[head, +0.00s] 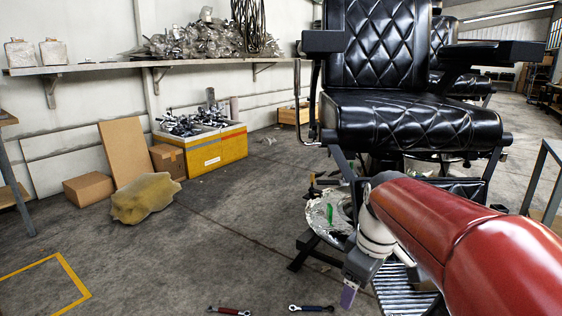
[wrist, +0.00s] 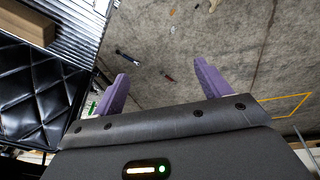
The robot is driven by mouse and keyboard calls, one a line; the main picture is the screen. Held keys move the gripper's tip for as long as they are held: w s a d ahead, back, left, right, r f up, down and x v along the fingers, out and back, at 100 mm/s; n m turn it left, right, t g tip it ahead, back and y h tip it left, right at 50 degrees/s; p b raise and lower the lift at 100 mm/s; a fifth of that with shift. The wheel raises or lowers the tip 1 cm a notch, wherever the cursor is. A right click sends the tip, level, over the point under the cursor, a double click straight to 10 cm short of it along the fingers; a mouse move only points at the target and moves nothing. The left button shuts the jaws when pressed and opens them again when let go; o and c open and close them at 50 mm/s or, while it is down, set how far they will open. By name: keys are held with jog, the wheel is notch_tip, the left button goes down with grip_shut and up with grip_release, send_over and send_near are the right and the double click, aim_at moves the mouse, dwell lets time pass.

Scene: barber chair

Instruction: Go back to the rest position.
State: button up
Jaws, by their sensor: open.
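My gripper (head: 350,294) is at the end of my red arm in the head view, low in front of the barber chair's footrest. In the wrist view its two purple fingers (wrist: 161,84) stand wide apart with nothing between them. The black quilted barber chair (head: 408,118) stands at the right in the head view, and my arm hides part of its base and footrest. Part of the chair's quilted black padding (wrist: 35,97) shows at the left in the wrist view.
A red-handled tool (head: 229,311) and a blue-handled tool (head: 311,308) lie on the floor. A yellow toolbox (head: 215,149), cardboard boxes (head: 89,188) and a crumpled tan sack (head: 146,198) stand along the left wall. The floor between them and the chair is clear. A grey metal frame (head: 540,180) stands at the right.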

jog(key=s+f+m+t, duration=0.2)
jog(key=s+m, duration=0.7)
jog(key=s, duration=0.6)
jog(key=shift+s+d+t+h+p, duration=0.2)
jog(key=shift+t+h+p, duration=0.1)
jog(key=shift+t, duration=0.4)
